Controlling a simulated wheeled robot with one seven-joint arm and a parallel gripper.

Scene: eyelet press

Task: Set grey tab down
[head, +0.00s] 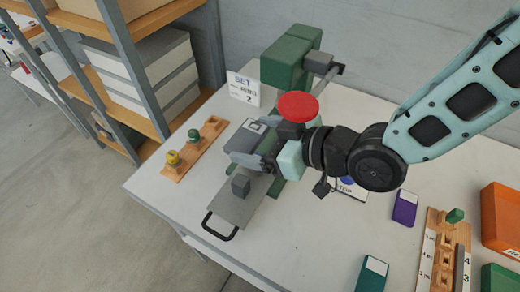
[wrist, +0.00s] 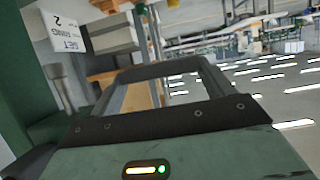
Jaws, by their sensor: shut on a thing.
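My gripper (head: 240,159) is at the press, to the left of the teal wrist housing, with its fingers pointing left over the plate. It is shut on what looks like the grey tab (head: 246,138), a flat grey piece with a white patch at its far end; the fingers partly hide it. I cannot tell whether the tab touches anything below. The green press (head: 287,62) with a red disc (head: 298,107) stands behind. A grey plate (head: 236,208) with a black handle and a small dark block lies in front.
A wooden rack (head: 178,171) with yellow and green knobs is left. Purple (head: 405,207) and green (head: 372,275) tabs lie right, near a slotted wooden holder (head: 432,219) and an orange bin (head: 502,217). A small sign (head: 243,89) stands behind. The front middle of the table is clear.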

